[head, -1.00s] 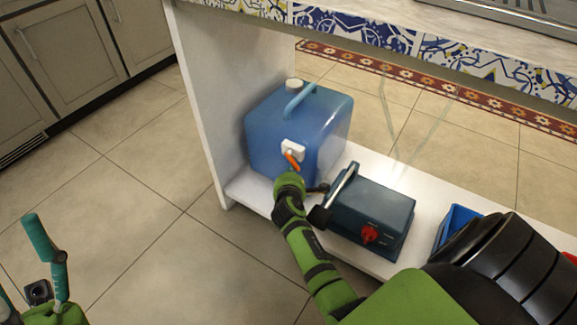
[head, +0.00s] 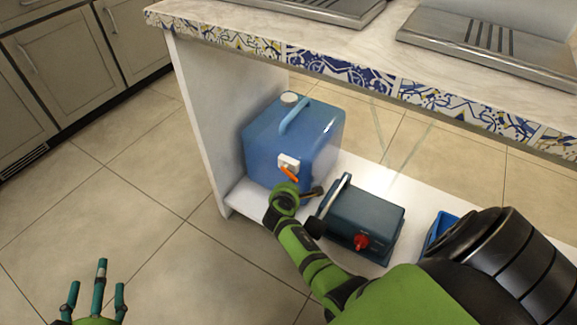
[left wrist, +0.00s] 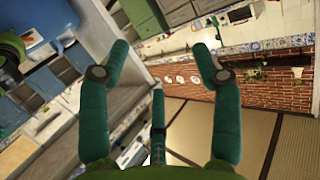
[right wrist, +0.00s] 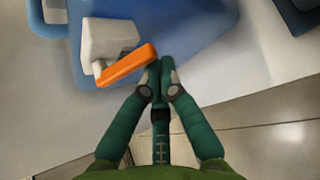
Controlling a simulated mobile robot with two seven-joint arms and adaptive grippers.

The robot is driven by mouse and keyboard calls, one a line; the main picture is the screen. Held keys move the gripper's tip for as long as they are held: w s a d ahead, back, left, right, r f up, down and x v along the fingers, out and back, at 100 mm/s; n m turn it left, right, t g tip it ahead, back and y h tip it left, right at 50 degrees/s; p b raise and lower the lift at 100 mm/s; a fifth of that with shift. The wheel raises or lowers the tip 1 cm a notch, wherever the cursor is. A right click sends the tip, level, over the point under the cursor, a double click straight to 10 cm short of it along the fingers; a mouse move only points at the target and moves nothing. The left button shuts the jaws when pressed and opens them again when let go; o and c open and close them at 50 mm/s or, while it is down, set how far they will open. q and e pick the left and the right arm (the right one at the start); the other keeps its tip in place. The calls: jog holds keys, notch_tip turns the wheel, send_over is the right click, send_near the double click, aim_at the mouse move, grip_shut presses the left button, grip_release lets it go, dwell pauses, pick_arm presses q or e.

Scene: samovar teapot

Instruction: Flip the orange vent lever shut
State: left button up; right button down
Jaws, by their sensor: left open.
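The orange vent lever (head: 289,174) sits on a white block (head: 288,161) on the front of a blue jug (head: 270,150). In the head view it slants down to the right. In the right wrist view the orange lever (right wrist: 126,65) slants up to the right, away from the white block (right wrist: 108,40). My right gripper (right wrist: 164,62) is shut, its fingertips together right beside the lever's free end; I cannot tell whether they touch. My left gripper (head: 94,278) is open and empty, over the floor, far from the jug; its spread fingers also show in the left wrist view (left wrist: 160,60).
The jug stands on a low white shelf (head: 375,168) under a tiled counter (head: 340,70). A dark blue box with a red knob (head: 362,242) stands right of the jug, close to my right forearm. A blue bin (head: 440,228) is further right. Open floor lies left.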

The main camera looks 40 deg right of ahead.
pick_arm(q)
jog(key=s+a+f+n+g+y+p, duration=0.1)
jog(key=s+a+f+g+y+p, duration=0.1)
jog(key=s+a+f+g, duration=0.35)
jog(key=s+a+f+g+y+p, duration=0.1)
jog(key=s+a+f+g, duration=0.1)
jog(key=s+f+g, duration=0.55)
pick_arm(e)
jog(key=g, duration=0.1)
jog(key=r+n+g+p, duration=0.1)
jog(key=s+n+p, duration=0.1)
jog(key=shift+d+r+g+h, duration=0.25)
jog(key=shift+r+g+h, duration=0.1)
jog(key=shift+g+h, duration=0.05)
pick_arm(q)
notch_tip(320, 180, down, 6)
jog(key=t, duration=0.1)
jog(key=shift+d, duration=0.35)
jog(key=shift+r+p, duration=0.85)
jog(key=shift+p, duration=0.2)
pick_arm(e)
jog(key=shift+s+d+r, duration=0.2)
jog(key=shift+s+d, duration=0.1)
jog(key=shift+s, duration=0.4)
